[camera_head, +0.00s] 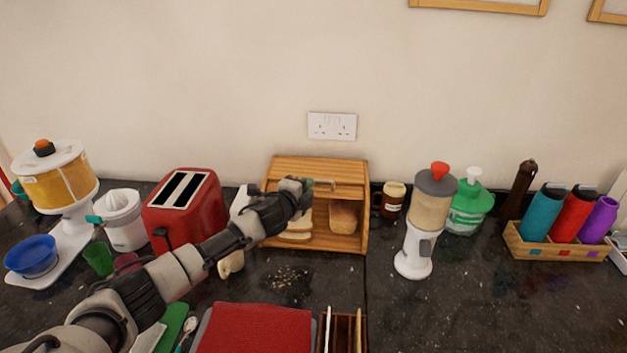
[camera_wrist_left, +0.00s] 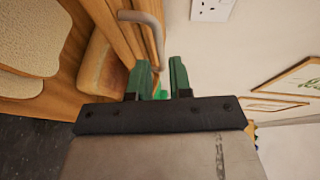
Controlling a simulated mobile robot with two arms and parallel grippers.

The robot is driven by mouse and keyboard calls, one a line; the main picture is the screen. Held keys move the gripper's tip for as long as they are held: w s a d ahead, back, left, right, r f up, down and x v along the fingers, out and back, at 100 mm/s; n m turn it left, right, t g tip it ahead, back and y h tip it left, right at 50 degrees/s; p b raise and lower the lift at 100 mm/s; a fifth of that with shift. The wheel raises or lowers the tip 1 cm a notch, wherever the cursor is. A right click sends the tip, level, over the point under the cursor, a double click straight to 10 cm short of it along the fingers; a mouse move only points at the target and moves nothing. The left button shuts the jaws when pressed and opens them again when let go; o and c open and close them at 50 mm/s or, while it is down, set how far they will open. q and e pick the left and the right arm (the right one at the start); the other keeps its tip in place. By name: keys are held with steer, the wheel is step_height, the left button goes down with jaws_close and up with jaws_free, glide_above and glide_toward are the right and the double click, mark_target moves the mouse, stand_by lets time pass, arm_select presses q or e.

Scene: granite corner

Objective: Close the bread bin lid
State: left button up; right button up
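The wooden bread bin (camera_head: 363,215) stands against the wall with its front open. Its slatted lid (camera_head: 318,172) is raised at the top, and a curved metal handle (camera_head: 325,183) sticks out from it. Bread slices (camera_head: 298,234) and a loaf (camera_head: 343,218) show inside. My left gripper (camera_head: 306,186) is in front of the bin's upper part, close to the handle. In the left wrist view, its green fingers (camera_wrist_left: 162,78) are apart with a gap between them. The handle (camera_wrist_left: 150,28) lies just beyond the fingertips; I cannot tell whether they touch. My right gripper is not in view.
A red board or book (camera_head: 255,328) lies at the front. The counter right of centre is mostly clear.

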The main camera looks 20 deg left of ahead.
mark_target(317, 185)
arm_select(q)
steer(key=x, duration=0.3)
steer(key=shift+w+f, duration=0.1)
steer(key=shift+w, duration=0.55)
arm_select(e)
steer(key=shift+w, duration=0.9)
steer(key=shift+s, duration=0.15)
arm_select(q)
jaws_close()
